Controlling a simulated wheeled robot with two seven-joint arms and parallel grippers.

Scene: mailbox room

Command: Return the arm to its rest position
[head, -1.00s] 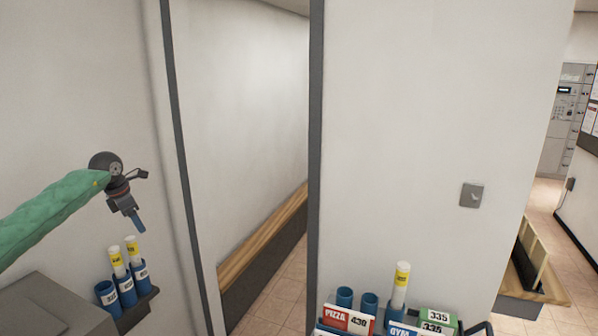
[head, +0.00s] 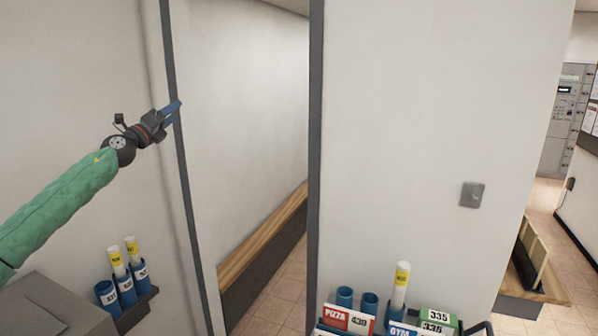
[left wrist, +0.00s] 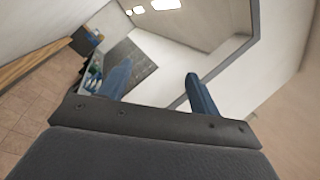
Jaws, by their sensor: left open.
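My left arm (head: 60,207) comes in from the left in a green sleeve. My left gripper (head: 172,112) is raised in front of the wall and dark door frame edge, its blue fingers pointing right and slightly up. In the left wrist view, its two blue fingers (left wrist: 158,85) stand apart with nothing between them. My right gripper is not in view.
A wall rack holds several blue tubes (head: 125,289), two with white and yellow rolls, below my left arm. A grey box (head: 42,305) is at lower left. Labelled boxes (head: 347,320) and a rolled tube (head: 400,285) stand at bottom centre. A wooden bench (head: 262,240) lines the passage.

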